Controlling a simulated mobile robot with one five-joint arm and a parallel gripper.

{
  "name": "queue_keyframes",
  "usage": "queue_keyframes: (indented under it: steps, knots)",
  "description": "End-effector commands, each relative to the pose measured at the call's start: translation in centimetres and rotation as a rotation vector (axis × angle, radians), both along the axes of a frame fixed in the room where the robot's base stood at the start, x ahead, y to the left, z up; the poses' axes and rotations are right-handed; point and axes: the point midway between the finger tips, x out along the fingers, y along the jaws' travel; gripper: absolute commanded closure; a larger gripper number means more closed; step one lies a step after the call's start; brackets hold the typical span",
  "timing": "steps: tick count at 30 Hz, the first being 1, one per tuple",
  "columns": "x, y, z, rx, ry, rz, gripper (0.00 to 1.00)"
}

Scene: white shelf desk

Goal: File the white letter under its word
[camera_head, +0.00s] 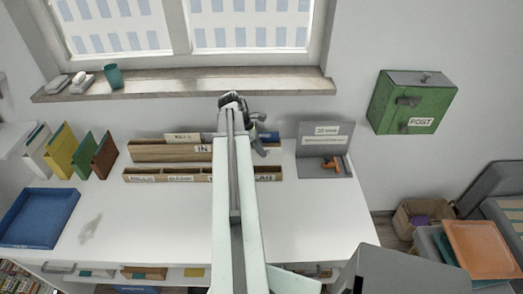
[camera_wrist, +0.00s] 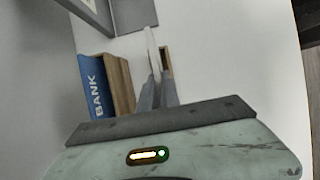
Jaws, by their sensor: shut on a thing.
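In the wrist view my gripper (camera_wrist: 156,84) is shut on a thin white letter (camera_wrist: 151,45), seen nearly edge-on. No word on the letter can be read. In the head view my arm reaches over the desk, and the letter cannot be made out. A low wooden sorter (camera_head: 177,174) stands on the desk with word labels along its front. The labels to the left seem to read BILLS and BANK; the middle is hidden behind my arm. A wooden rack (camera_head: 165,152) marked IN stands behind it. A blue piece reading BANK (camera_wrist: 96,86) is left of my fingers, beside wood (camera_wrist: 121,82).
A blue tray (camera_head: 38,219) and upright folders (camera_head: 61,151) are at the left. A green POST box (camera_head: 411,103) hangs on the wall. The desk front (camera_head: 150,225) is mostly clear.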

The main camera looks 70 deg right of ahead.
Motion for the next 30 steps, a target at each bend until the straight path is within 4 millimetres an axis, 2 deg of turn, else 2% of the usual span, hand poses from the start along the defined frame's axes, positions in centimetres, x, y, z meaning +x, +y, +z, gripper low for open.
queue_keyframes:
  steps: [3, 30]
  knots:
    - [0.0, 0.0, -1.2, 0.0, 0.0, 0.0, 1.0]
    - [0.0, 0.0, -7.0, 0.0, 0.0, 0.0, 1.0]
